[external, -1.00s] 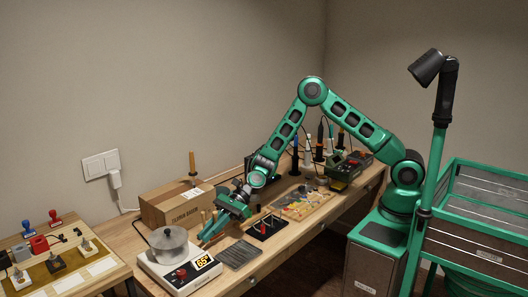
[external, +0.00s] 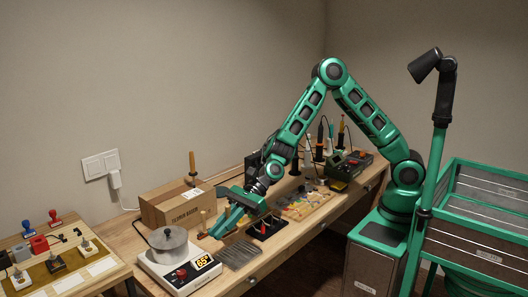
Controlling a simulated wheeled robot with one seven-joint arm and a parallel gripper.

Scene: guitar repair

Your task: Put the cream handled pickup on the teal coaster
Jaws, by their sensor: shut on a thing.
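My gripper (external: 222,228) is low over the middle of the bench, between the cardboard box and a black tray, with its teal fingers pointing down to the left. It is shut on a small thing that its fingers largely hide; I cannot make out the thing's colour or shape. I cannot pick out the cream handled pickup for certain. The teal coaster cannot be told apart from my teal gripper and arm.
A cardboard box (external: 180,209) stands behind and left of the gripper. A scale (external: 205,272) bears a metal pot (external: 170,247). A dark ribbed mat (external: 238,254) lies in front. The black tray (external: 268,233) is close on the right. Several tools stand farther right.

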